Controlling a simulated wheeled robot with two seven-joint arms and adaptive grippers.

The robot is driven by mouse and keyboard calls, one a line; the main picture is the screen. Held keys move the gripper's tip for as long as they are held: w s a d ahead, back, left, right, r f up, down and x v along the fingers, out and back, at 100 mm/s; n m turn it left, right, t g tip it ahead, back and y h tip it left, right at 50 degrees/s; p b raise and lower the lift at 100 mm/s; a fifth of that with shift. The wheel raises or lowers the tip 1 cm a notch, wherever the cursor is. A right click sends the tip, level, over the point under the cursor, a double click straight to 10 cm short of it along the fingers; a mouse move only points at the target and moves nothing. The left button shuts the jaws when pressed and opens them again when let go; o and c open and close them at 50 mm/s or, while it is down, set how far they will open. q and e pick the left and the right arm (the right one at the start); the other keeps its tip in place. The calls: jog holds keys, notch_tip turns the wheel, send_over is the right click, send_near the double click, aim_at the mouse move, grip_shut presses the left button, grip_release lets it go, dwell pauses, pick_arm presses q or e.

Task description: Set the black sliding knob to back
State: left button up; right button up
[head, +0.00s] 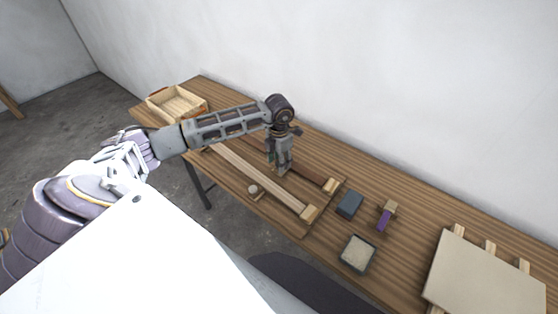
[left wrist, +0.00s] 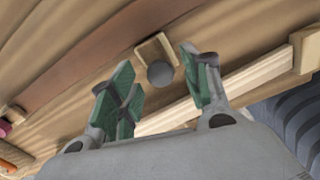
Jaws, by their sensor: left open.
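The black sliding knob (left wrist: 160,74) shows in the left wrist view as a dark round end beside a small pale wooden bracket (left wrist: 146,50). My left gripper (left wrist: 156,66) is open, with its green-padded fingers on either side of the knob in that view. I cannot tell whether they touch it. In the head view my left gripper (head: 279,172) points down over the board on the bench, between a pale rail (head: 258,175) and a dark brown strip (head: 309,173). It hides the knob there. My right gripper is not in view.
A wooden tray (head: 177,103) stands at the far left of the bench. A small round piece (head: 254,190) sits at the board's front edge. To the right are a dark blue block (head: 349,205), a purple-handled tool (head: 384,221), a shallow box (head: 358,254) and a pale panel (head: 486,276).

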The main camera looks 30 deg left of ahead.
pick_arm(q)
notch_tip(320, 180, up, 12)
dwell(0.9)
dwell(0.7)
